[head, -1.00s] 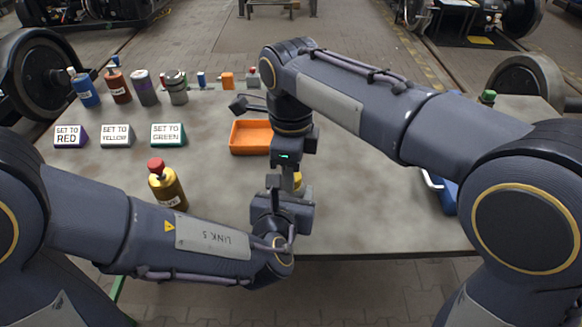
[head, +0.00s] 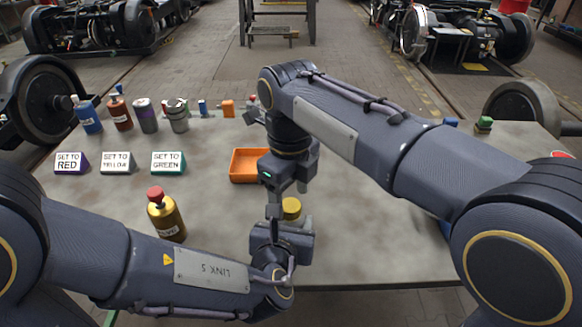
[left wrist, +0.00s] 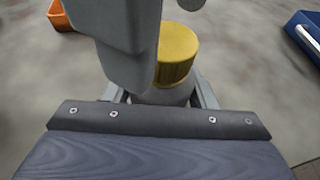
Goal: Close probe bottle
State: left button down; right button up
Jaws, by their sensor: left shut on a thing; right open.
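The probe bottle shows in the left wrist view as a pale grey body (left wrist: 165,97) with a ribbed yellow cap (left wrist: 176,55) on top. Whether the cap is fully seated cannot be told. In the head view the yellow cap (head: 291,208) shows just behind my left gripper (head: 283,232); the body is mostly hidden. My left gripper is shut around the bottle body, its fingers on either side in the wrist view. My right gripper (head: 274,205) points down beside the cap, open; in the wrist view its grey parts (left wrist: 122,40) partly cover the cap's left side.
An orange tray (head: 248,179) lies just behind the grippers. A gold bottle with a red cap (head: 166,218) stands left, near my left arm. Sign blocks (head: 117,163) and several bottles (head: 146,115) line the back left. A blue container (left wrist: 300,30) is at right.

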notch_tip(320, 180, up, 10)
jog(key=shift+r, duration=0.2)
jog(key=shift+w+d, duration=0.1)
pick_arm(q)
jog(key=c, duration=0.5)
grip_release()
jog(key=shift+s, duration=0.1)
jog(key=p+v, duration=0.1)
jog(key=v, duration=0.5)
jog(key=shift+s+r, duration=0.1)
jog(key=shift+r, duration=0.15)
jog(key=shift+s+a+r, duration=0.15)
jog(key=shift+s+a, duration=0.1)
jog(key=shift+s, duration=0.35)
pick_arm(e)
jog(key=shift+r, duration=0.6)
